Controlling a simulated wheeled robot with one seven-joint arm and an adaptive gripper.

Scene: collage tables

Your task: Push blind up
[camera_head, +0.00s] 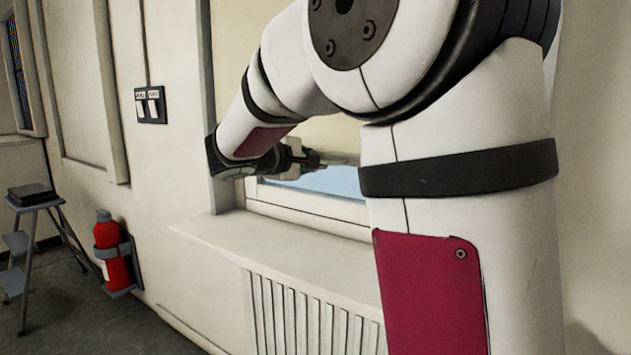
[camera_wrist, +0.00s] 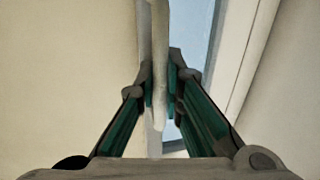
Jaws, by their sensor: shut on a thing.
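The cream blind (camera_head: 328,132) hangs over the window, its lower edge a little above the sill, with blue glass showing below it. It fills the left of the wrist view (camera_wrist: 70,70). My gripper (camera_head: 318,161) is at the blind's lower edge. In the wrist view its two fingers (camera_wrist: 160,88) are closed on a pale, rod-like handle (camera_wrist: 160,50) along that edge. Much of the blind's right side is hidden behind my arm in the head view.
The window sill (camera_head: 270,245) and a ribbed radiator (camera_head: 310,315) are below the window. A switch panel (camera_head: 150,104) is on the wall to the left. A red fire extinguisher (camera_head: 112,255) and a step ladder (camera_head: 35,230) stand at the far left.

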